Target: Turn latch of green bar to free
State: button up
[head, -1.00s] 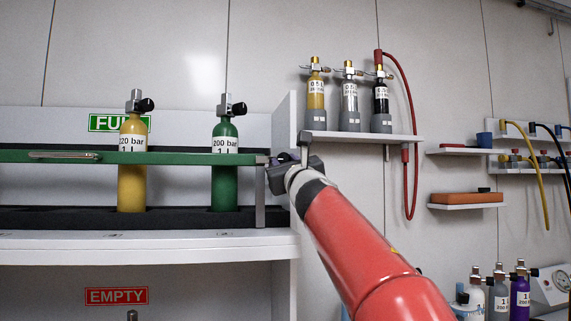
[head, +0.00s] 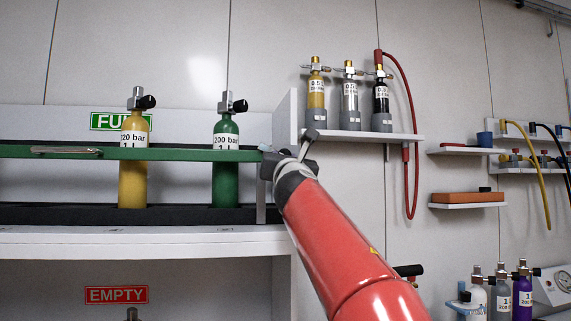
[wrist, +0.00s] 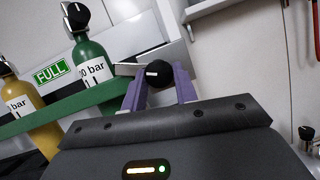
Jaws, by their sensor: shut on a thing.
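The green bar (head: 190,154) runs across the front of the FULL shelf, in front of a yellow cylinder (head: 133,180) and a green cylinder (head: 226,170). My gripper (head: 276,154) is at the bar's right end. In the wrist view its two purple fingers (wrist: 160,85) are shut on the latch's round black knob (wrist: 158,73), which has a white mark. A grey metal plate (wrist: 128,70) shows behind the knob. In the head view my gripper and red arm hide most of the latch.
A white side panel (head: 284,120) stands just right of the bar end. A small wall shelf (head: 400,136) with several small cylinders and a red hose (head: 409,185) is further right. The EMPTY shelf lies below.

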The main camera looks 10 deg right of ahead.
jog(key=shift+a+r+m+g+h+p, duration=0.15)
jog(key=shift+m+g+h+p, duration=0.75)
jog(key=shift+m, duration=1.75)
jog(key=shift+a+r+m+g+h+p, duration=0.1)
jog(key=shift+m+g+h+p, duration=0.85)
jog(key=shift+m, duration=1.75)
jog(key=shift+a+r+m+g+h+p, duration=0.15)
jog(key=shift+m+g+h+p, duration=0.3)
jog(key=shift+m+p, duration=1.55)
jog(key=shift+m+b, duration=0.65)
jog(key=shift+m, duration=0.2)
jog(key=o, duration=1)
jog(key=shift+c, duration=0.2)
jog(key=b+v, duration=0.2)
jog(key=v, duration=0.5)
jog(key=shift+s, duration=0.4)
jog(key=shift+a, duration=0.15)
